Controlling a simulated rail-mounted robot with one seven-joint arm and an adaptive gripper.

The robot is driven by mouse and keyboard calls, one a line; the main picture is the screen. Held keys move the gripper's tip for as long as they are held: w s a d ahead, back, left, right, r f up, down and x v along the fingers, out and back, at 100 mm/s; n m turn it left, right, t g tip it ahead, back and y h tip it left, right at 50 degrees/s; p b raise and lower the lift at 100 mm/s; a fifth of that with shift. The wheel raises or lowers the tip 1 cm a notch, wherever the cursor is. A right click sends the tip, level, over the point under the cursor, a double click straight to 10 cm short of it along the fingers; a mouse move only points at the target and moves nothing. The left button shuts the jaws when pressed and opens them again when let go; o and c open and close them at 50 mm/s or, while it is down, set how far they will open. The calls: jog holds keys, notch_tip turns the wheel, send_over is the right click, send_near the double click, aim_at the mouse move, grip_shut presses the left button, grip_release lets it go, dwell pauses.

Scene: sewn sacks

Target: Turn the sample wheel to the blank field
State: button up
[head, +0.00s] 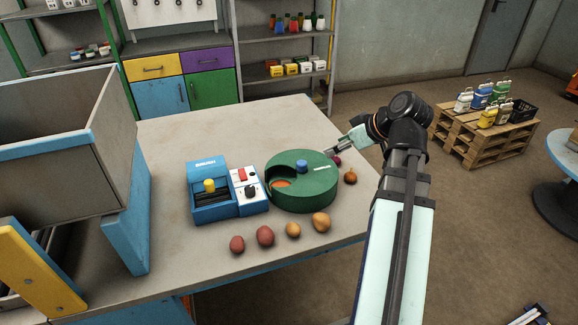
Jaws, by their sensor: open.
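The sample wheel (310,190) is a round green drum on the table, with a blue knob (302,166) at its centre. An opening on the left of its top shows an orange-red surface inside. A small white label is on the top, right of the knob. I cannot make out any blank field. My gripper (329,153) is open at the wheel's back right edge, its fingers pointing left towards the wheel. I cannot tell whether they touch the rim.
A blue device (210,192) with a yellow knob and a white switch panel (248,190) stands left of the wheel. Several potatoes and onions lie at the front and right, including a brown onion (350,177). A large bin (60,130) borders the left. The table's back is clear.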

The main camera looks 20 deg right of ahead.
aim_at(302, 163)
jog(key=p+x, duration=0.2)
jog(key=x, duration=1.5)
jog(key=shift+p, duration=0.4)
grip_shut()
